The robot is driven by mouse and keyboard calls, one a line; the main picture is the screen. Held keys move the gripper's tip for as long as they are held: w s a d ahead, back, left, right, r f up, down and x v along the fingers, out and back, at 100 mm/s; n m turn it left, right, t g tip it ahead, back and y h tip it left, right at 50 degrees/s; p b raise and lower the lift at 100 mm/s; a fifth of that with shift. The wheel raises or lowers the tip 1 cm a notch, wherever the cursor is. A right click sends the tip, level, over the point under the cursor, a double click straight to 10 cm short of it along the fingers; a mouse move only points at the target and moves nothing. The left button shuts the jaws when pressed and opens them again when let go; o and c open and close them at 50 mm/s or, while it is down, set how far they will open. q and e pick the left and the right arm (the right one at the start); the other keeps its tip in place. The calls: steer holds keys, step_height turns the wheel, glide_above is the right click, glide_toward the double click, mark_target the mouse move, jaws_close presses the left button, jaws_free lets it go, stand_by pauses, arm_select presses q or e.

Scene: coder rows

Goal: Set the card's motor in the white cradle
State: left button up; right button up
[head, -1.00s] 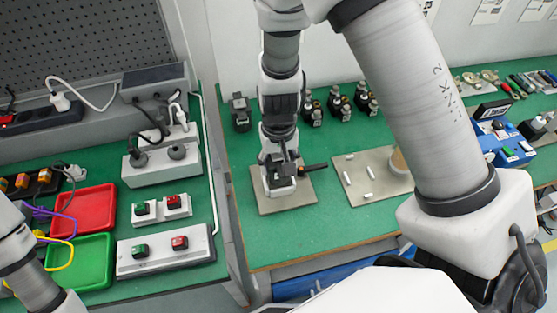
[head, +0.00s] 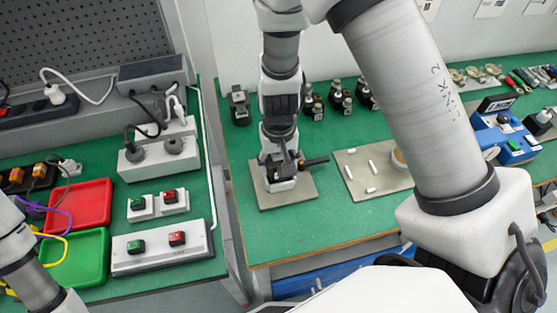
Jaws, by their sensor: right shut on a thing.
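My right gripper (head: 281,165) points down over a beige board (head: 302,193) on the green bench. It is shut on a dark motor (head: 315,161), whose black end sticks out to the right. A small pale block below the fingers looks like the white cradle (head: 282,186). The fingers hide most of the motor, and I cannot tell whether it touches the cradle. A small card (head: 496,105) stands on a blue unit at the right; its print is too small to read. My left arm enters at the left edge; its gripper is out of view.
Several dark motors (head: 340,98) stand behind my right gripper, and a dark device (head: 239,105) stands to its left. A second board (head: 380,184) holds small white pieces. Red (head: 80,203) and green (head: 78,256) trays lie on the left bench. The front bench area is clear.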

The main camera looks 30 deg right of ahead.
steer(key=shift+f, duration=0.35)
stand_by(0.3)
steer(key=o, duration=1.3)
steer(key=shift+r, duration=0.1)
step_height(320, 180, up, 12)
steer(key=shift+f, duration=0.1)
